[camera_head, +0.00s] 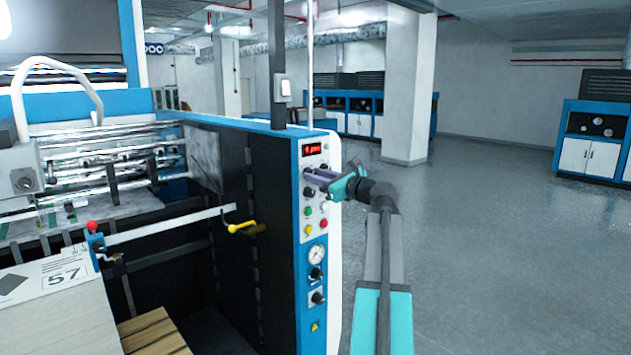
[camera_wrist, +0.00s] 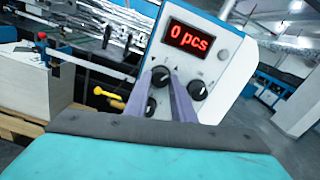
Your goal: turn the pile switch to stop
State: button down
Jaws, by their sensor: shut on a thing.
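The control panel (camera_head: 313,220) is the white front of the blue machine, with a red display at its top. In the wrist view the display (camera_wrist: 190,35) reads "0 pcs". Two black rotary knobs sit below it. My gripper (camera_wrist: 162,82) is shut on the left knob (camera_wrist: 160,75), one purple finger on each side. The right knob (camera_wrist: 196,90) has a white pointer mark and is outside the fingers. In the head view my gripper (camera_head: 318,178) reaches the panel from the right and hides part of it. I cannot read which knob is the pile switch.
Green, red and yellow buttons (camera_head: 309,229), a gauge (camera_head: 316,254) and more black knobs lie lower on the panel. The floor (camera_head: 490,240) on the right is clear.

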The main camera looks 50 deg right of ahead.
jog(key=shift+r+n+b, duration=0.15)
jog(key=shift+n+b, duration=2)
jog(key=shift+n, duration=0.95)
jog(key=c, duration=1.5)
grip_release()
jog(key=shift+w, duration=0.15)
